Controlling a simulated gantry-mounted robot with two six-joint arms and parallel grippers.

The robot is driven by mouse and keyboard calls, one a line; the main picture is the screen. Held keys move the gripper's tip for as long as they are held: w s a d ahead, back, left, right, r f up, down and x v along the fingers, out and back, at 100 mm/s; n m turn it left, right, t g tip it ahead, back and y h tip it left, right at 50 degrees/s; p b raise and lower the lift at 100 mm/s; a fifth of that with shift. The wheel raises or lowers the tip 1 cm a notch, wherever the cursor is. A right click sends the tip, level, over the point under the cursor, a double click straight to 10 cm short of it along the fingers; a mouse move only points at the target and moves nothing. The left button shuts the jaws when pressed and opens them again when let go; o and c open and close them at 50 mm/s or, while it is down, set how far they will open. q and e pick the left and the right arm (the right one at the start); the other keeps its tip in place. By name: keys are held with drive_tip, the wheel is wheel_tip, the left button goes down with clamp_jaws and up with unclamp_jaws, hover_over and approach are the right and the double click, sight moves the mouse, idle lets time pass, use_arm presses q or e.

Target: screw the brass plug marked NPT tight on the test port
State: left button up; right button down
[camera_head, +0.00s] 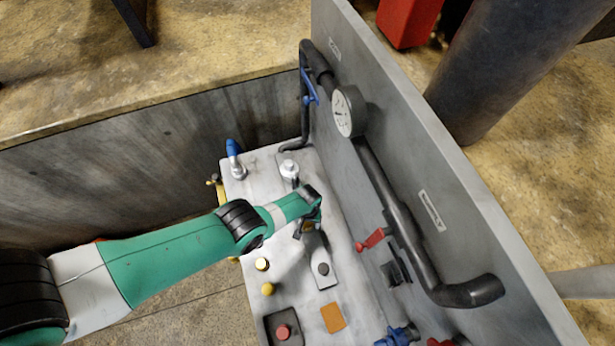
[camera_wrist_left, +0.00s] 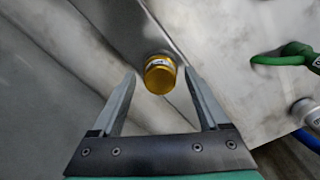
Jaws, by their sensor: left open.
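A round brass plug (camera_wrist_left: 158,74) shows in the left wrist view, with a small pale label on its side that is too small to read. My left gripper (camera_wrist_left: 159,80) is open, with one finger on each side of the plug and a visible gap to each. In the head view my left gripper (camera_head: 308,225) is low over the bench, and the tool hides part of what lies below it. I cannot tell which fitting is the test port. My right gripper is not in view.
The upright grey panel (camera_head: 400,120) with a black pipe and gauge (camera_head: 347,112) stands close on the right. A green handle (camera_wrist_left: 292,55) shows in the wrist view.

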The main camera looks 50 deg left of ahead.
use_arm(q)
drive_tip(key=n, duration=1)
clamp_jaws()
drive_tip(key=c, duration=0.6)
unclamp_jaws()
clamp_jaws()
drive_tip(key=m, duration=0.4)
drive_tip(key=shift+m, duration=0.4)
